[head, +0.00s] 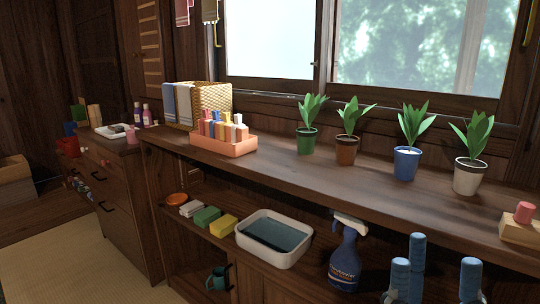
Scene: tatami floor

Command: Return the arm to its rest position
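My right gripper (439,262) shows at the bottom right, with its blue fingers pointing up in front of the lower shelf. The fingers stand apart, and I see nothing between them. The rest of this hand and its arm are cut off by the bottom edge. My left gripper is not in view.
A long wooden counter (300,178) bears several potted plants, an orange box (236,148) of colored items and a wicker basket (214,98). A blue spray bottle (346,258) and white basin (273,260) stand on the shelf below. Tatami floor (50,262) is clear at lower left.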

